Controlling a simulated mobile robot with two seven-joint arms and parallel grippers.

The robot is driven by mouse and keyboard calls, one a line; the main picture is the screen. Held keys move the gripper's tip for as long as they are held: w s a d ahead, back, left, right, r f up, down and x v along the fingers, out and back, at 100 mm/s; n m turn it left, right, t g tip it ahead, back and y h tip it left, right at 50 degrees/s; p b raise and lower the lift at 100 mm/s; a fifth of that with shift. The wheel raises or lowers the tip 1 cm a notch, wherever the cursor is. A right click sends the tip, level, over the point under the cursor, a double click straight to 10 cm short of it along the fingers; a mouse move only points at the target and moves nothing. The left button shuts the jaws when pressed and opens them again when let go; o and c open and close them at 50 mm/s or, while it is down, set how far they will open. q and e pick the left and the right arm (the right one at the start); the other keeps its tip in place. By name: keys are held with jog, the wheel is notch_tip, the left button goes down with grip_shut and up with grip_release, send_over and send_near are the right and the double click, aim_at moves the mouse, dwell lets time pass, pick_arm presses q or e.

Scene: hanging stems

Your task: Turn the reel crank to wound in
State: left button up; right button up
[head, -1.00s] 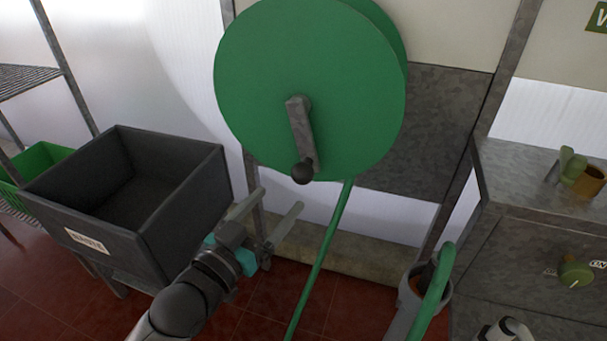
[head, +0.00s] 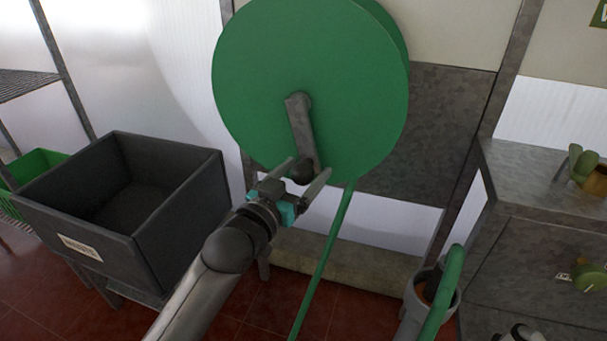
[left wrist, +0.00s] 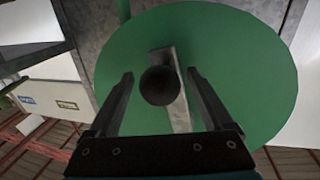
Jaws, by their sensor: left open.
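The green reel (head: 300,60) is a large disc on the far wall. Its grey crank arm (head: 302,125) hangs down from the hub, tilted slightly right, with a dark round knob (head: 301,172) at its lower end. My left gripper (head: 302,178) is open at the knob, one finger on each side in the head view. In the left wrist view the knob (left wrist: 160,86) shows between the spread fingers, with gaps on both sides; I cannot tell whether it is fully between the tips in depth. My right gripper is not clearly in view; a small part of that arm may show at the bottom right edge.
A green hose (head: 325,260) hangs from the reel to the floor. A dark grey bin (head: 190,215) stands at left. A grey bucket (head: 452,300) with a green hose loop is at lower right.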

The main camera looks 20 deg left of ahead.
pick_arm(q)
grip_shut()
dwell(0.8)
